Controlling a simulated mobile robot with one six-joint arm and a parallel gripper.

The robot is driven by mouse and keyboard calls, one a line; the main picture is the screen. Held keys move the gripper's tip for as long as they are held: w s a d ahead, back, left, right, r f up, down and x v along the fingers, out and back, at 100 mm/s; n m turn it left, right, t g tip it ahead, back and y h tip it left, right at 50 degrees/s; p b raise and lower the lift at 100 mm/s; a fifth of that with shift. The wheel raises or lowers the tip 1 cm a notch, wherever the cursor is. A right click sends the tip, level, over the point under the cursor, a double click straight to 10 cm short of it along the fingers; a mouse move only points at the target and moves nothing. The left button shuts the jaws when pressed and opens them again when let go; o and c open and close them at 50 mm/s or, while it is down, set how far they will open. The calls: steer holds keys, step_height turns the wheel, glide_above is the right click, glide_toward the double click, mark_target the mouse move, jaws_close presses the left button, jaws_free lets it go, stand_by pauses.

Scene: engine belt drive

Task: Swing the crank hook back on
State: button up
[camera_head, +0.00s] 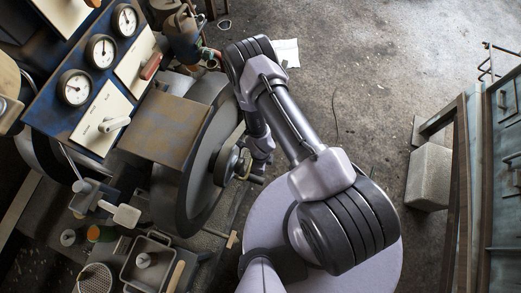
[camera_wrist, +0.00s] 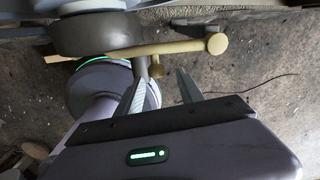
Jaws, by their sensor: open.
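The crank hook (camera_wrist: 180,47) is a beige bar with a round knob at its right end, running across the upper part of the wrist view. Its left part lies against a dark round hub (camera_wrist: 95,35). A short peg with a small beige end (camera_wrist: 156,70) hangs below the bar. My gripper (camera_wrist: 161,68) is open, its fingertips just below the bar on either side of this peg; I cannot tell whether they touch it. In the head view my gripper (camera_head: 258,160) is beside the large dark wheel (camera_head: 207,160), and the hook (camera_head: 247,172) shows only as a small yellowish piece.
A blue panel with gauges (camera_head: 102,50) and levers stands at the upper left. Trays (camera_head: 150,262) and tools lie at the lower left. A light block (camera_head: 428,178) and a metal rack (camera_head: 500,150) stand at the right. The floor (camera_head: 370,75) between is mostly clear.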

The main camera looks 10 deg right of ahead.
step_height(320, 180, up, 16)
steer(key=p, duration=0.5)
steer(key=shift+r, duration=0.2)
steer(key=w+d+r+n+t+b, duration=0.1)
steer(key=w+r+n, duration=0.3)
steer(key=r, duration=0.9)
steer(key=w+d+r+n+t+b, duration=0.15)
steer(key=w+r+n, duration=0.3)
steer(key=r, duration=0.95)
steer(key=s+r+n+t+y, duration=0.1)
steer(key=s+r+n, duration=0.4)
steer(key=s+r, duration=0.2)
steer(key=s+r+n+t+y+b, duration=0.1)
steer(key=s+r+n, duration=0.4)
steer(key=r, duration=0.7)
steer(key=s+t, duration=0.1)
steer(key=s, duration=0.1)
steer(key=shift+s+r, duration=0.3)
